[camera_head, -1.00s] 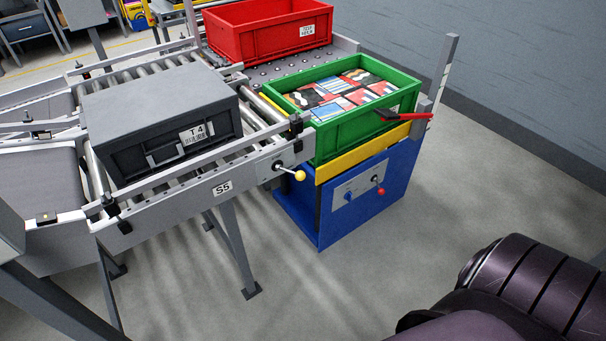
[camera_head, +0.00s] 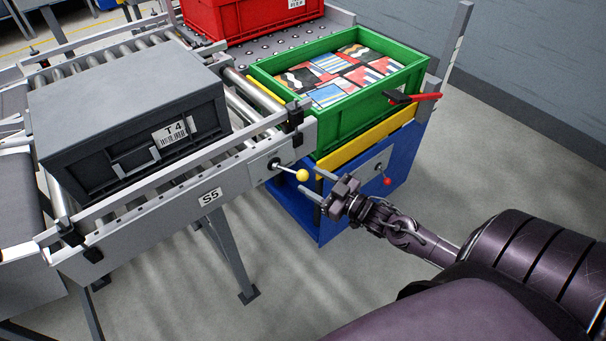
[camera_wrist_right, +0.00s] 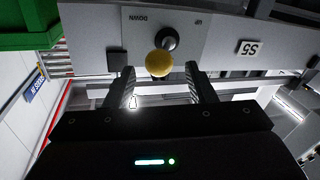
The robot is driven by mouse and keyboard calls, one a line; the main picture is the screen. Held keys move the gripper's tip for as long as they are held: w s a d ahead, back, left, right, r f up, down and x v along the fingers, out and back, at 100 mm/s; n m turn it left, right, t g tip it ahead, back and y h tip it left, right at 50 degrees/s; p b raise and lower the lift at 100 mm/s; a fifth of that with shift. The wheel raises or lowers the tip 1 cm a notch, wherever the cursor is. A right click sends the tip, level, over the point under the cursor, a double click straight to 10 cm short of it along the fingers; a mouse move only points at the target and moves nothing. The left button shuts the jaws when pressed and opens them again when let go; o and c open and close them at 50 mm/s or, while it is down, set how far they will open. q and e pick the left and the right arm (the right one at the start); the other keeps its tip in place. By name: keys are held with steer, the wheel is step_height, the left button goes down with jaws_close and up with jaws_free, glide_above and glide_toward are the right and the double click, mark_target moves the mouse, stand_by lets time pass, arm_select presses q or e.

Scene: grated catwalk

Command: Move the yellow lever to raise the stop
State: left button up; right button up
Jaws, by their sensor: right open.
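The yellow lever (camera_head: 302,175) is a yellow ball on a short metal rod, coming out of a plate on the conveyor's side rail. In the right wrist view the yellow ball (camera_wrist_right: 159,63) sits just beyond and between the fingertips, in front of a plate (camera_wrist_right: 140,30) marked DOWN and UP. My right gripper (camera_head: 318,184) is open and empty, close to the ball on its right side in the head view. Its two fingers (camera_wrist_right: 161,72) also show in the wrist view. I cannot make out the stop for certain. My left gripper is not in view.
A dark grey T4 tote (camera_head: 110,150) rests on the conveyor rollers. A red crate (camera_head: 215,18) is behind. Floor in front is clear.

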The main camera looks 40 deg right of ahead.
mark_target(303, 176)
steer(key=x, duration=0.3)
steer(key=shift+d, duration=0.1)
steer(key=shift+w+f, duration=0.1)
steer(key=shift+w, duration=0.2)
steer(key=shift+w+a, duration=0.25)
steer(key=c, duration=0.9)
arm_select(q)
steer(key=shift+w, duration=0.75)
